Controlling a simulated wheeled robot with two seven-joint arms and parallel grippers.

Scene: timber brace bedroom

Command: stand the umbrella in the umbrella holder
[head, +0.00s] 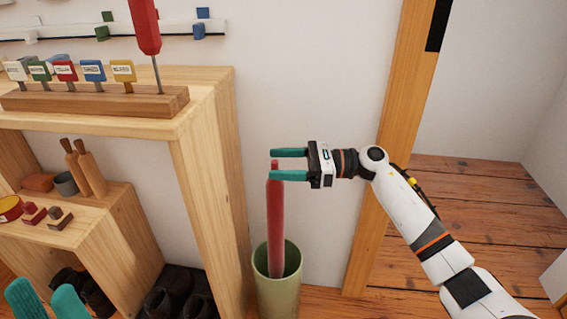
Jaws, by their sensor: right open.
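The red umbrella (276,225) stands nearly upright, with its lower end inside the green umbrella holder (278,299). The holder's wall hides its bottom tip. My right gripper (275,164) comes in from the right at the umbrella's top end. Its two teal fingers are open, and the narrow top of the umbrella shows between them. Whether they touch it I cannot tell. My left gripper (47,300) shows at the bottom left edge, with two teal fingertips apart and nothing seen between them.
A wooden shelf unit (205,140) stands just left of the holder, with a block of labelled tags (95,100) and a red screwdriver (146,25) on top. Dark shoes (180,291) lie below. A timber post (385,150) rises behind my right arm. Wooden floor (480,195) is clear at right.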

